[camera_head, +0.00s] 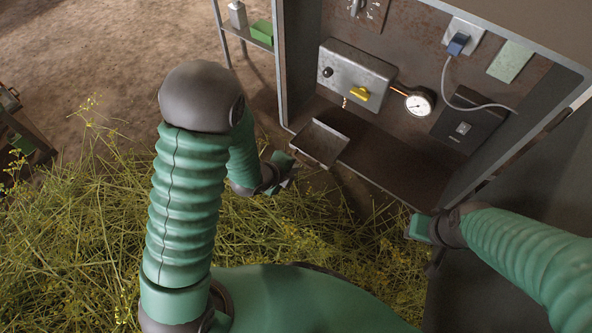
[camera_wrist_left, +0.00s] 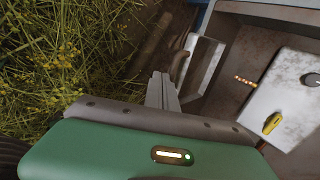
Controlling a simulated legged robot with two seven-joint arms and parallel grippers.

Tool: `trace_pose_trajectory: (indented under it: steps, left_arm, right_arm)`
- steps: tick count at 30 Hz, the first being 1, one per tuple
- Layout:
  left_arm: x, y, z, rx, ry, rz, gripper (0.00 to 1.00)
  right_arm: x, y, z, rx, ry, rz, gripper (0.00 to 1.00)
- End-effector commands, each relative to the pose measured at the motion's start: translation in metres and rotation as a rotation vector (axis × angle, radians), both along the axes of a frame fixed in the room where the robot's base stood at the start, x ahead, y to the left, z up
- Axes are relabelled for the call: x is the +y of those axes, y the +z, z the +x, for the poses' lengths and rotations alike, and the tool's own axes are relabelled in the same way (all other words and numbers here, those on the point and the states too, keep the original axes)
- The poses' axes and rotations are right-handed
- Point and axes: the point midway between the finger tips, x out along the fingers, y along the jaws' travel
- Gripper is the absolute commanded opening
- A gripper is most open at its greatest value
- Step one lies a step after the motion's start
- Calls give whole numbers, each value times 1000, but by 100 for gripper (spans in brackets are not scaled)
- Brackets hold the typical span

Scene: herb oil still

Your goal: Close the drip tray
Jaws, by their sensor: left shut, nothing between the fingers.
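The drip tray (camera_head: 318,146) is a shallow grey metal tray that sticks out past the front edge of the still's cabinet, below the metal box with the yellow valve. It also shows in the left wrist view (camera_wrist_left: 206,64), just beyond my fingers. My left gripper (camera_head: 292,166) is close to the left front side of the tray, shut and empty. Its fingers (camera_wrist_left: 160,88) point toward the tray in the left wrist view; whether they touch it I cannot tell. My right gripper (camera_head: 418,229) is by the cabinet's lower right front corner; its fingers are too small to read.
The metal box (camera_head: 355,75) carries a yellow valve handle (camera_head: 360,95) with a small spout below. Tall yellow-flowered herbs (camera_head: 90,230) fill the floor before the cabinet. A side shelf stands at upper left.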

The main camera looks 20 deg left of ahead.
Motion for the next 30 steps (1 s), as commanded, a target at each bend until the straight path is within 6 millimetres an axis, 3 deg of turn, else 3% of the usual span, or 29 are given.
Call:
trace_pose_trajectory:
  steps: [5, 17, 30]
  left_arm:
    - [-5, -3, 14, 0, 0, 0, 0]
    - [-7, -3, 19, 1, -1, 0, 0]
    - [-40, -3, 110, 2, -1, 1, 0]
  right_arm:
    - [0, -6, 0, 0, 0, 0, 36]
    - [0, -4, 0, 0, 0, 0, 36]
    - [0, 10, 0, 0, 0, 0, 36]
